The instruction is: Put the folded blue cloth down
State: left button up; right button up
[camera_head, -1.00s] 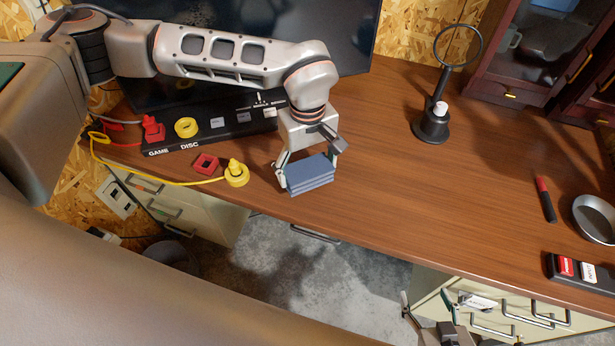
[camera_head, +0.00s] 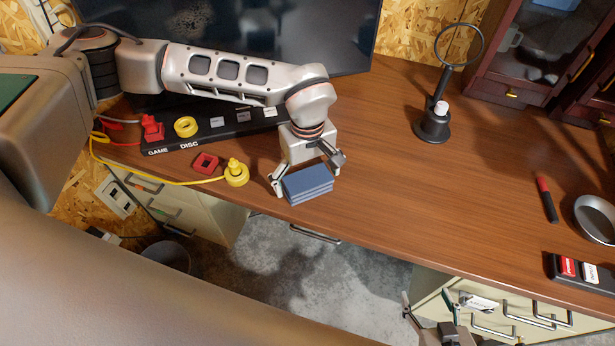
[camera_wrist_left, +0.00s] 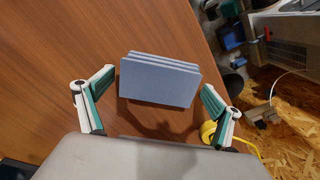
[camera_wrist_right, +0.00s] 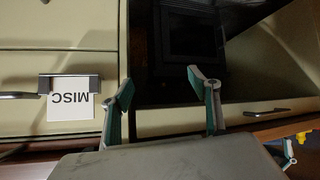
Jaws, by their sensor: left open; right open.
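The folded blue cloth (camera_head: 308,185) is a small layered block resting at the front edge of the wooden bench, left of the middle. It also shows in the left wrist view (camera_wrist_left: 160,82), between and beyond the fingertips. My left gripper (camera_head: 307,178) is open around the cloth, with a visible gap between each finger and the cloth in the left wrist view. My right gripper (camera_head: 432,302) is open and empty, low in front of the bench by the drawers. In the right wrist view (camera_wrist_right: 162,85) nothing is between its fingers.
A yellow plug (camera_head: 236,175) and red square piece (camera_head: 206,163) lie left of the cloth. The black GAME/DISC panel (camera_head: 215,131) stands behind. A magnifier stand (camera_head: 432,125), red marker (camera_head: 547,200) and metal dish (camera_head: 597,218) are further right. The middle of the bench is clear.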

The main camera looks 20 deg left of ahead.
aim_at(308, 179)
pick_arm(q)
notch_tip(308, 179, up, 12)
jog(key=shift+r+p, duration=0.2)
jog(key=shift+p, duration=0.2)
dwell(0.7)
